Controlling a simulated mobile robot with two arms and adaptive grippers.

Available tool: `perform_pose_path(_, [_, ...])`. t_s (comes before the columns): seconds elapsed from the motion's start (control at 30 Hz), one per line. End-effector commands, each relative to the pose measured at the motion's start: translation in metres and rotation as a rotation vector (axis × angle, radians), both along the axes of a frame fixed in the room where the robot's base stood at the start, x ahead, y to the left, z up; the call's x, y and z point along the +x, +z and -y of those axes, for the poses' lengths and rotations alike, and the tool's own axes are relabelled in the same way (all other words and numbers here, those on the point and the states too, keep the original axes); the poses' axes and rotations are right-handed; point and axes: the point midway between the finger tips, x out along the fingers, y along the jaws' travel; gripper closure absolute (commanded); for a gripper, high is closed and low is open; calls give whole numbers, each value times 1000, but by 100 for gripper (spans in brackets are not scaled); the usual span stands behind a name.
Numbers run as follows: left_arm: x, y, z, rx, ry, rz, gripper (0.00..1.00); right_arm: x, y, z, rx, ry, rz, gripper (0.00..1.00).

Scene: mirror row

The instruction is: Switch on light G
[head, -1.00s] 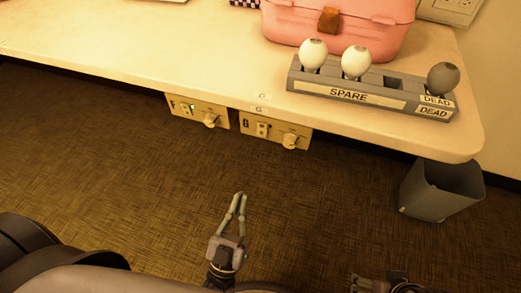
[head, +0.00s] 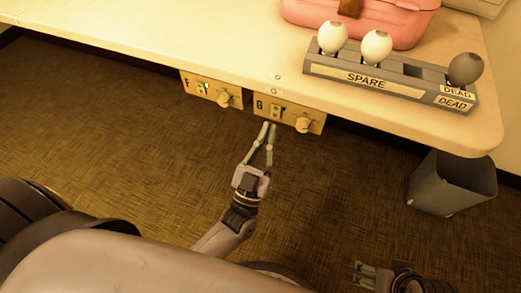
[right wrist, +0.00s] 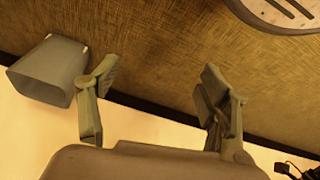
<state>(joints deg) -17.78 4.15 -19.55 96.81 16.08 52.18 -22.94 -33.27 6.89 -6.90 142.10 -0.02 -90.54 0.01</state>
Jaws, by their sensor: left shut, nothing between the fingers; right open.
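The switch box labelled G (head: 290,115) hangs under the front edge of the table, with a small rocker switch on its left and a round knob (head: 303,125) on its right. My left gripper (head: 269,125) is shut and empty, its fingertips just below the switch (head: 275,110) of box G; whether they touch it I cannot tell. No glow shows on that switch. My right gripper (head: 362,272) is low at the bottom right, away from the box. It is open and empty in the right wrist view (right wrist: 155,85).
Box F (head: 212,90), with a lit spot, hangs left of box G. On the table (head: 150,35) stand a grey bulb rack (head: 320,68) marked SPARE and DEAD and a pink case (head: 400,25). A grey bin (head: 450,183) stands on the floor at right.

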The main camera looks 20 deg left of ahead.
Motion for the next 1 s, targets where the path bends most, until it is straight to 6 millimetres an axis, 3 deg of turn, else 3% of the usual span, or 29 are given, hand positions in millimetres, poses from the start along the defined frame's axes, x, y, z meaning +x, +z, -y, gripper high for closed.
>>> perform_pose_path(0.2, [13, -2, 0, 0, 0, 1, 100, 1, -3, 0, 1, 0, 6, 30])
perform_pose_path(0.6, [13, -3, 0, -1, 1, 4, 100, 5, -3, -1, 5, 1, 23, 30])
perform_pose_path(0.77, [16, -6, 0, -2, 1, 26, 100, 40, 4, -11, 37, 14, 179, 30])
perform_pose_path(1.0, [20, -8, 1, -2, 1, 71, 100, 94, 29, -30, 96, 36, 459, 30])
